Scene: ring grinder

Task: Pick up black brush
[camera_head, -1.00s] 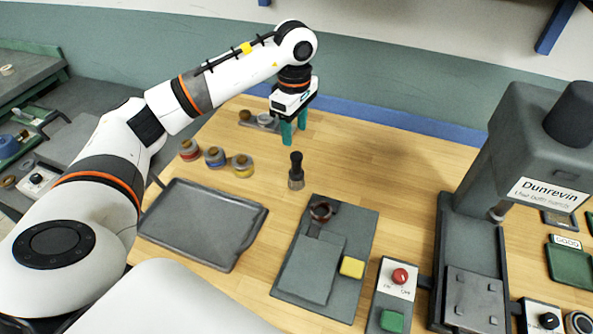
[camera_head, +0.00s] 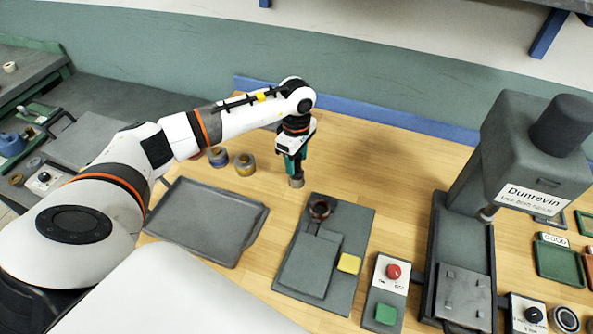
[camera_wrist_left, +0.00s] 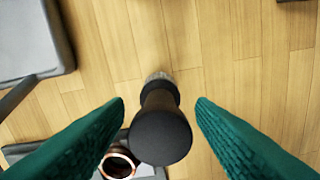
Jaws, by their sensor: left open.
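The black brush stands upright on the wooden table, and in the left wrist view its round black handle top (camera_wrist_left: 160,137) shows large between my green fingers. In the head view only its lower grey part (camera_head: 297,182) shows below the fingers; the handle is hidden by my gripper. My left gripper (camera_head: 294,166) points down over the brush. In the left wrist view the left gripper (camera_wrist_left: 160,108) is open, with one finger on each side of the handle and a gap showing at both sides. My right gripper is not in view.
A grey tray (camera_head: 201,226) lies left of the brush. A grey board (camera_head: 362,222) with a dark ring holder (camera_head: 319,209) and a yellow block (camera_head: 349,263) is close in front. Small jars (camera_head: 244,163) stand behind the tray. The grinder (camera_head: 464,240) stands at right.

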